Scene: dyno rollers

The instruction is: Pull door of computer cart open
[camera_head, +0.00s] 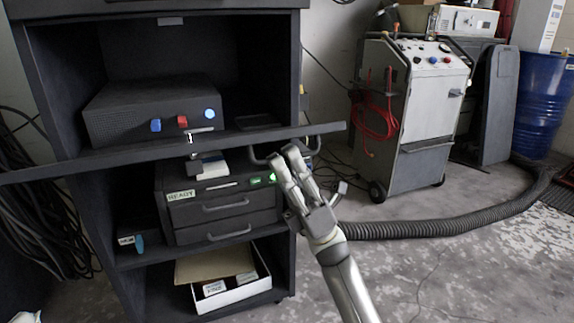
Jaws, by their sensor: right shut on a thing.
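The dark computer cart (296,60) stands at the left with open shelves facing me. A long dark panel (80,166), which looks like the cart's door seen nearly edge-on, crosses in front of the shelves and reaches past both cart sides. A dark curved handle (258,158) hangs at the right part of this panel. My right gripper (283,160) comes up from below and is shut on the handle. The exact finger contact is partly hidden. My left gripper is not in view.
Inside the cart are a dark box with coloured knobs (140,105), a drawer unit (222,208) and an open white carton (235,292). A grey wheeled machine (425,110), a ribbed hose (440,226) and a blue barrel (540,105) stand or lie at the right. The floor at lower right is clear.

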